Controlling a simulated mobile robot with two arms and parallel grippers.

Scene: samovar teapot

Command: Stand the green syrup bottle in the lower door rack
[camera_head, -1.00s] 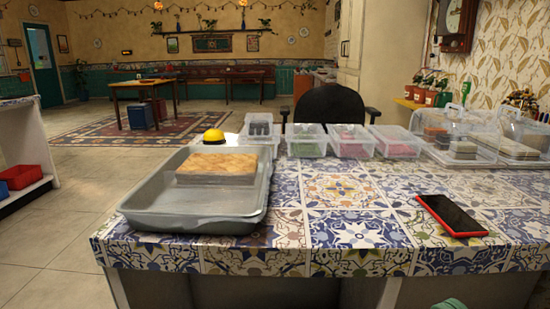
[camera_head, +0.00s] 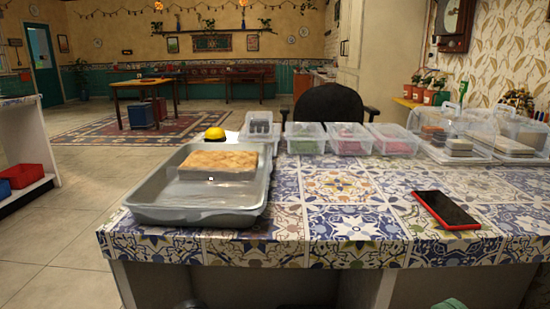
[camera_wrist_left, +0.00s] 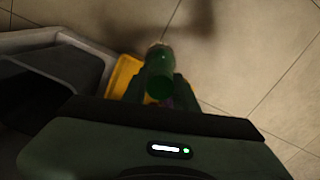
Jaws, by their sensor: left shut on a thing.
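The green syrup bottle (camera_wrist_left: 160,72) shows in the left wrist view, between the fingers of my left gripper (camera_wrist_left: 158,86). The gripper is shut on it, and the bottle's far end points toward the tiled floor. Its lower part is hidden by the dark gripper body. The lower door rack cannot be made out in either current view. My right gripper is not in view.
A yellow thing (camera_wrist_left: 122,76) and a grey edge (camera_wrist_left: 40,40) lie left of the bottle. The counter (camera_head: 340,222) ahead holds a grey tray (camera_head: 195,214), a phone (camera_head: 446,210) and clear boxes. Floor (camera_head: 60,230) is open at left.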

